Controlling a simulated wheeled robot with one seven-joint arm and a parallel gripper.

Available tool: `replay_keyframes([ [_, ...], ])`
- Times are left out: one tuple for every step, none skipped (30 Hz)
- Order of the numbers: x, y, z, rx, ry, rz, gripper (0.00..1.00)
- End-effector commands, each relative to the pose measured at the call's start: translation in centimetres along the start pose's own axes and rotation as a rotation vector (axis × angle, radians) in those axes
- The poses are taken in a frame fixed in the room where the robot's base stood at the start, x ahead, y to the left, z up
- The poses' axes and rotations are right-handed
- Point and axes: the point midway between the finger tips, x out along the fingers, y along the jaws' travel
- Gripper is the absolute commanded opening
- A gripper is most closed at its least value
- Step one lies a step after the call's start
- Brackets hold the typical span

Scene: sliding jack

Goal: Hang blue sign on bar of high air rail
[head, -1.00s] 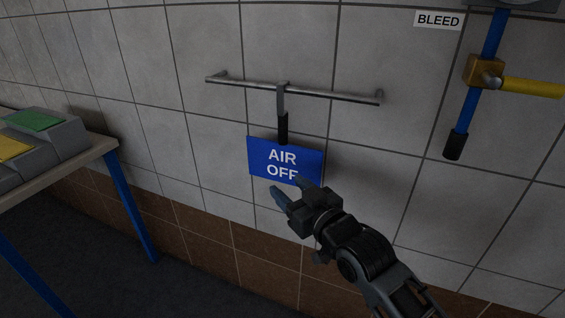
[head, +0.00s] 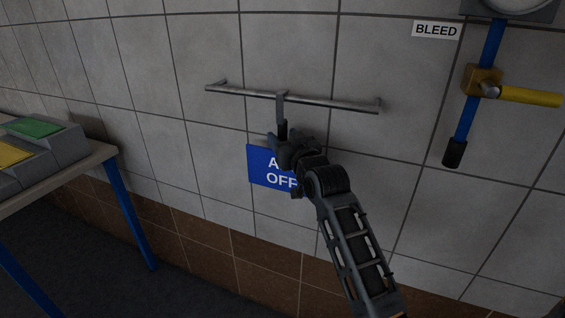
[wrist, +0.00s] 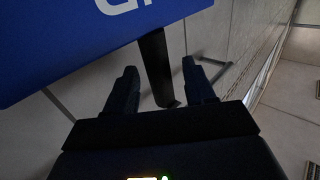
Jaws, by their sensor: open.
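The blue sign (head: 262,168), lettered AIR OFF, hangs on the wall side by its grey hook (head: 280,106). The hook's top lies over the metal bar (head: 335,98). A black grip sits between hook and sign; it also shows in the wrist view (wrist: 156,65). My gripper (head: 279,143) is in front of the grip and covers the sign's upper right in the head view. In the wrist view my gripper (wrist: 162,75) is open, with one finger on each side of the grip and gaps visible. The sign (wrist: 80,40) fills the upper left there.
A BLEED label (head: 436,30) and a blue pipe with a yellow-handled valve (head: 515,95) are at the upper right. A table (head: 100,154) with grey blocks, green and yellow on top, stands at left. The tiled wall beside the bar is clear.

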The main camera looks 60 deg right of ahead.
Motion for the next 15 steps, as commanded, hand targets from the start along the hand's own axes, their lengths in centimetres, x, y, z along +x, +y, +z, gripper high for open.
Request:
replay_keyframes([
  [0.65, 0.09, -0.07, 0.002, -0.001, 0.002, 0.54],
  [0.94, 0.09, -0.08, 0.001, 0.000, 0.002, 0.54],
  [1.24, 0.09, -0.02, 0.001, -0.001, 0.001, 0.54],
  [1.39, 0.08, 0.02, 0.000, -0.001, 0.001, 0.54],
  [1.49, 0.08, 0.05, 0.000, -0.001, 0.001, 0.54],
  [1.57, 0.08, 0.07, 0.000, -0.001, 0.001, 0.54],
  [1.59, 0.08, 0.09, 0.000, -0.001, 0.001, 0.54],
  [1.58, 0.07, 0.10, 0.000, -0.001, 0.001, 0.54],
  [1.57, 0.07, 0.10, 0.000, -0.001, 0.001, 0.54],
  [1.56, 0.06, 0.11, 0.000, -0.001, 0.001, 0.54],
  [1.56, 0.06, 0.10, 0.000, -0.001, 0.001, 0.54],
  [1.56, 0.06, 0.10, 0.000, -0.001, 0.000, 0.53],
  [1.55, 0.06, 0.10, 0.000, -0.001, 0.000, 0.50],
  [1.55, 0.06, 0.10, 0.000, -0.001, 0.000, 0.47],
  [1.55, 0.06, 0.10, 0.000, -0.001, 0.000, 0.44],
])
